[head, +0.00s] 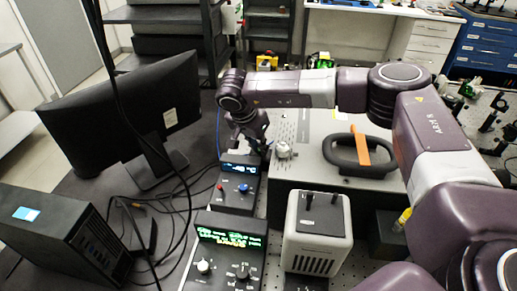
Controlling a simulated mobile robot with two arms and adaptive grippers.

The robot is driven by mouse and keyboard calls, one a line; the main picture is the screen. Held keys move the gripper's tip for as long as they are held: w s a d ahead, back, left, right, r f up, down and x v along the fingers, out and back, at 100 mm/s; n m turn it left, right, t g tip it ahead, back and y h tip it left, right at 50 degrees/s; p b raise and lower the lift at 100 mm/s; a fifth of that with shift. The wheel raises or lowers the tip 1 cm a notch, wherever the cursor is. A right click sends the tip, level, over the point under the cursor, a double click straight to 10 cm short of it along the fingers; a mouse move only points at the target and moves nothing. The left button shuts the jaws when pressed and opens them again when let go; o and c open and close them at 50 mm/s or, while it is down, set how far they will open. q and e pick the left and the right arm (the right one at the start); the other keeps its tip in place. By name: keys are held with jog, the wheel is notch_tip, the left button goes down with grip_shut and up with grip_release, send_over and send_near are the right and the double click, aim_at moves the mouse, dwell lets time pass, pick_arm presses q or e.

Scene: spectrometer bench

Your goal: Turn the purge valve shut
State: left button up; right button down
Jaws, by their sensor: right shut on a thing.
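My right gripper (263,147) reaches over from the right and points down at the left edge of the grey spectrometer box (315,127). It is shut on a small part there, which I take to be the purge valve; the gripper and wrist mostly hide it, so its turn position cannot be read. A pale round fitting (283,150) sits on the box top just right of the fingers. A black oval frame with an orange bar (360,148) lies farther right on the box. My left gripper is not in view.
A green-display unit (229,242) and a beige vented box (317,232) are in front. A monitor (120,110) and a black computer case (62,237) stand left, with loose cables between.

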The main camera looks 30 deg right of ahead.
jog(key=shift+n+t+b, duration=0.5)
jog(key=shift+n, duration=0.8)
jog(key=shift+r+y, duration=0.1)
jog(key=shift+y, duration=0.3)
jog(key=c, duration=1.9)
grip_release()
jog(key=shift+s, duration=0.1)
jog(key=v, duration=1.2)
